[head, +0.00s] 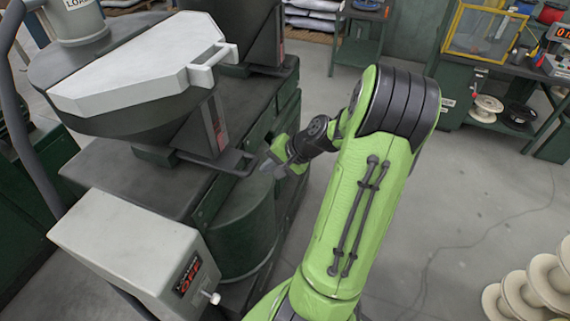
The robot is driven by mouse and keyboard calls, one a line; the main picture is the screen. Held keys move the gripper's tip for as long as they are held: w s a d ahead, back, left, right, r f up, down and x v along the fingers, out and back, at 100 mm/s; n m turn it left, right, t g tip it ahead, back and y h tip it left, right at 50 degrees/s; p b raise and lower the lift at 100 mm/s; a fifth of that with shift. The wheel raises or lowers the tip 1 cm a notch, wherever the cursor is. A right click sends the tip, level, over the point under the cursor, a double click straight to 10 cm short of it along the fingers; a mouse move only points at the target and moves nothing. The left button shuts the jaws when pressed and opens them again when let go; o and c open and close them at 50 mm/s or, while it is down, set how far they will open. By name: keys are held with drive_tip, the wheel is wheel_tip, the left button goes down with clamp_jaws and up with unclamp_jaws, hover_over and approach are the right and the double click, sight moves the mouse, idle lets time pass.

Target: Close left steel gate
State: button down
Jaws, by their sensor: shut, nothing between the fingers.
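The left steel gate (205,160) is a dark slide under the near hopper, with a bar-like handle (233,170) sticking out to the right. The hopper (110,119) above it is dark with a pale grey lid (140,68). My gripper (268,166) is shut and empty at the right end of the handle. I cannot tell whether its fingers touch the handle. How far the gate stands open is hard to tell, as its plate is mostly hidden under the hopper.
A second hopper (262,35) stands behind the near one. A grey control box (130,250) with a red-lettered display is at front left. A green drum (243,235) is below the gate. Pale spools (530,285) are at lower right. The floor (460,190) right of my arm is clear.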

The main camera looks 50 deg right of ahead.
sight(239, 163)
drive_tip(key=shift+w+a+f, duration=0.1)
drive_tip(key=shift+w+a, duration=0.15)
drive_tip(key=shift+w, duration=0.45)
drive_tip(key=w, duration=0.1)
drive_tip(key=w+a, duration=0.1)
drive_tip(key=w, duration=0.1)
drive_tip(key=w+a, duration=0.1)
drive_tip(key=w, duration=0.1)
drive_tip(key=shift+w+p, duration=0.15)
drive_tip(key=shift+p, duration=0.15)
drive_tip(key=shift+d, duration=0.1)
